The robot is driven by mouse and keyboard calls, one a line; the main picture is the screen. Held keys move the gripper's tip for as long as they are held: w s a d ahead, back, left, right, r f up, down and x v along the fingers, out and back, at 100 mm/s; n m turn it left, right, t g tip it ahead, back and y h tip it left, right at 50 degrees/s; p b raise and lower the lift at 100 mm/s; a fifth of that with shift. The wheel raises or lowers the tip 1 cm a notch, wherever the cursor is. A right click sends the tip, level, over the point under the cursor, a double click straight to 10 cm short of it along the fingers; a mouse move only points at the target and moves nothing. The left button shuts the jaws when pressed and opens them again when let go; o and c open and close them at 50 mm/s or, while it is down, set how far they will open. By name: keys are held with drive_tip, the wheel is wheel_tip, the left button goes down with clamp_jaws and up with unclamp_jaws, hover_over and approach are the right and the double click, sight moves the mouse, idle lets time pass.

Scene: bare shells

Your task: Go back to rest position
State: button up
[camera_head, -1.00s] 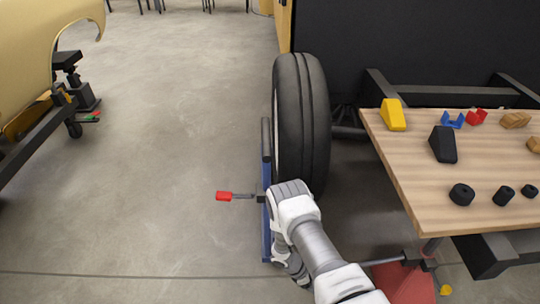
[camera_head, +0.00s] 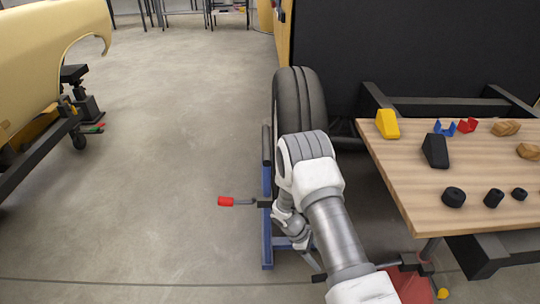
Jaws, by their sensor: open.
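My white and grey arm reaches up from the bottom edge of the head view. It bends at a grey joint in front of the tyre, and its far links fold back down on the left side. Whether anything is held does not show.
A black tyre (camera_head: 300,100) stands by a blue frame (camera_head: 267,240) with a red-tipped handle (camera_head: 226,201), close to my arm. At right, a wooden tabletop (camera_head: 420,195) carries wedges and small parts. A yellow car shell (camera_head: 45,60) is at left. Open floor (camera_head: 170,150) lies between.

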wheel_tip(320, 180, up, 33)
drive_tip(key=s+m+t+y, duration=0.2)
drive_tip(key=m+y, duration=0.1)
drive_tip(key=m, duration=0.4)
drive_tip(key=s+a+r+m+t+y, duration=0.1)
drive_tip(key=s+r+m+t+y, duration=0.2)
drive_tip(key=s+r, duration=0.6)
drive_tip(key=s+a+r+m+t, duration=0.15)
drive_tip(key=s+r+m, duration=0.35)
drive_tip(key=s, duration=0.7)
wheel_tip(320, 180, up, 27)
drive_tip(key=d+n+p, duration=0.1)
drive_tip(key=p, duration=2.5)
drive_tip(key=shift+w+f+t, duration=0.1)
drive_tip(key=shift+f+t, duration=0.05)
drive_tip(key=shift+t, duration=0.1)
